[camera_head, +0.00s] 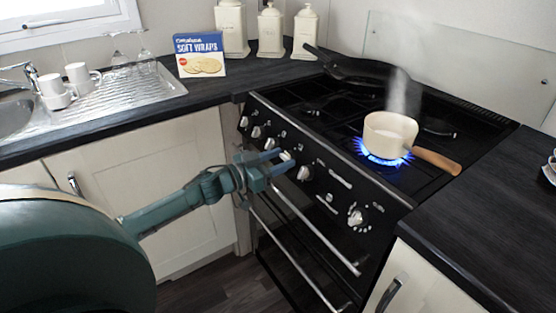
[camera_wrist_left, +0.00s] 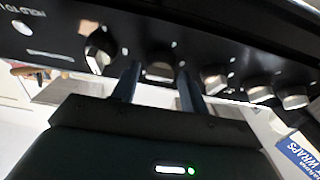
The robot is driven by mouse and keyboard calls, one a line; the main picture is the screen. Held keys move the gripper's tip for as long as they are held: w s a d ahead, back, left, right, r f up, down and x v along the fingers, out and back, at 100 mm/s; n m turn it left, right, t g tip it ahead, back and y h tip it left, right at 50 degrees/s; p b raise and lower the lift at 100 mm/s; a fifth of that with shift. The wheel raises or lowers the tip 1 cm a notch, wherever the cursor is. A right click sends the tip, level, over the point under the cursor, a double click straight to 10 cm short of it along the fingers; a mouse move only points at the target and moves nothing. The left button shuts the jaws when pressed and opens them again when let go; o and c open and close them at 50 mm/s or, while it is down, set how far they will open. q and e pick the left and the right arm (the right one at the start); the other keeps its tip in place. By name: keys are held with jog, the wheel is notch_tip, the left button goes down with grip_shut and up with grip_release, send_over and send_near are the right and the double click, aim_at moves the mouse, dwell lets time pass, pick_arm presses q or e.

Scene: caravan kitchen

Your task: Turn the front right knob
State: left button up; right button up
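The black stove's front panel carries a row of silver knobs. In the head view my left gripper (camera_head: 275,164) is at the panel, at the knob (camera_head: 286,155) second from the right of the row's small knobs. In the left wrist view that knob (camera_wrist_left: 160,68) shows between the two open fingers (camera_wrist_left: 159,88), with space beside it. Its neighbour (camera_head: 305,173) also shows in the wrist view (camera_wrist_left: 99,48), outside the fingers. The panel's markings are too small to tell which knob is front right. My right gripper is not in view.
A cream saucepan (camera_head: 390,134) with a wooden handle sits over a lit blue flame at the stove's front right, steaming. A larger dial (camera_head: 356,217) is further right on the panel. The oven door handle (camera_head: 315,230) runs below. A soft wraps box (camera_head: 200,55) stands on the counter.

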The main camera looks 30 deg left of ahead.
pick_arm(q)
jog(key=c, duration=0.8)
jog(key=shift+o, duration=0.2)
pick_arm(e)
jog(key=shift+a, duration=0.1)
